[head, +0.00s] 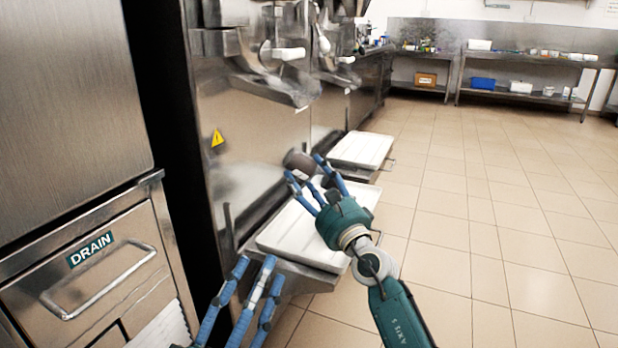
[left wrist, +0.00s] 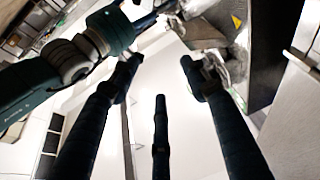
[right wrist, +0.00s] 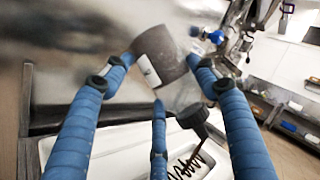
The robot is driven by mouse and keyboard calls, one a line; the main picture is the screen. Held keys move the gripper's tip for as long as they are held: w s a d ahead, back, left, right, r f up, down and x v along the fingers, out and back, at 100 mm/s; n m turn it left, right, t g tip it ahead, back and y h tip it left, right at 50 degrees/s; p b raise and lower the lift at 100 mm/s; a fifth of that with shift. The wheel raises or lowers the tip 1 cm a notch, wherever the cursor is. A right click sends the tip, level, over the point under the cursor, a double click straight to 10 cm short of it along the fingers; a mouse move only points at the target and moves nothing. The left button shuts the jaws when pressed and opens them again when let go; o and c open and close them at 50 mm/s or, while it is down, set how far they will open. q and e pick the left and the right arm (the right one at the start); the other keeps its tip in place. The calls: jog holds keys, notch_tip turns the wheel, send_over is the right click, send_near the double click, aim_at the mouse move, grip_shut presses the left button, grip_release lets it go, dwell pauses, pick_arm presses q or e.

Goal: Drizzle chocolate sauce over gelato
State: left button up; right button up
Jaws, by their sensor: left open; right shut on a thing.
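My right gripper (head: 308,176) is shut on a brown, rounded container (head: 297,161) above the white tray at the freezer front. In the right wrist view the brown container (right wrist: 160,52) shows a small white label and sits between the blue fingertips. Below it in that view is a dark cap-like piece (right wrist: 192,116) with a dark zigzag line under it; I cannot tell whether it belongs to the container. My left gripper (head: 258,270) is open and empty, low beside the tray's near edge. I cannot make out any gelato in these views.
The white tray (head: 275,241) rests on a steel shelf under a freezer spout (head: 285,92). A second white tray (head: 361,149) lies farther back. A steel cabinet marked DRAIN (head: 90,250) stands at left. The tiled floor (head: 480,220) at right is clear; shelves (head: 520,92) line the back.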

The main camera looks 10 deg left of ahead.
jog(key=shift+s+a+p, duration=0.1)
jog(key=shift+s+p, duration=0.2)
jog(key=shift+s, duration=0.05)
pick_arm(q)
notch_tip(320, 180, down, 7)
jog(key=w+g+y, duration=0.1)
jog(key=g, duration=0.2)
jog(key=shift+w+a+p, duration=0.15)
jog(key=shift+a+p, duration=0.15)
pick_arm(e)
jog(key=shift+s+a, duration=0.1)
jog(key=shift+s, duration=0.2)
dwell(0.5)
pick_arm(q)
jog(key=shift+f+g, duration=0.15)
jog(key=shift+g, duration=0.15)
pick_arm(e)
jog(key=shift+r, duration=0.1)
